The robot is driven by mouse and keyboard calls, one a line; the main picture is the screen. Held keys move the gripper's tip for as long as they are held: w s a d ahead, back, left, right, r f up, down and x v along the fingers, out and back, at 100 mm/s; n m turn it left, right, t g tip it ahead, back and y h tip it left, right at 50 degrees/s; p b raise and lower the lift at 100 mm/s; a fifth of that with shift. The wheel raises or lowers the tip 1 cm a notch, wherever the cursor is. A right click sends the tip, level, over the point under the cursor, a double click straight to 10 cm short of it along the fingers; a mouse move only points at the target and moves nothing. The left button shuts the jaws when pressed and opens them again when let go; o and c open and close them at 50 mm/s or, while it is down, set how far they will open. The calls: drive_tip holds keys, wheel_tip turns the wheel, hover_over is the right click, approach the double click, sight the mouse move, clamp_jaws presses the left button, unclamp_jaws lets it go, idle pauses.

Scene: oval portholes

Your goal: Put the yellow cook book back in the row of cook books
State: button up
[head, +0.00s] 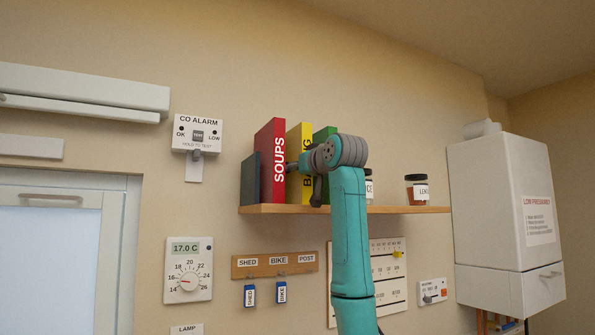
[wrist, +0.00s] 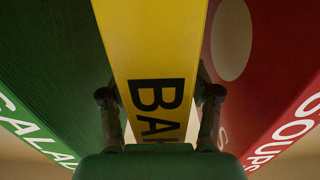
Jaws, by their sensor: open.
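The yellow cook book (head: 299,138) stands upright on the wall shelf, between the red SOUPS book (head: 271,160) and the green book (head: 323,137). My gripper (head: 297,168) is at its spine and, with my arm, covers part of it in the head view. In the wrist view the yellow book (wrist: 152,45) fills the middle, with the green book (wrist: 50,60) at left and the red book (wrist: 270,70) at right. My gripper's fingers (wrist: 160,93) are open, one on each side of the yellow spine. I cannot tell if they touch it.
The wooden shelf (head: 410,210) also holds a dark grey book (head: 250,180) at its left end and jars, one (head: 416,189) near the right end. A white boiler (head: 505,205) is to the right. Key hooks (head: 275,265) and a calendar (head: 390,270) hang below.

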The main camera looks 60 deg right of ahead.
drive_tip(key=v, duration=1.2)
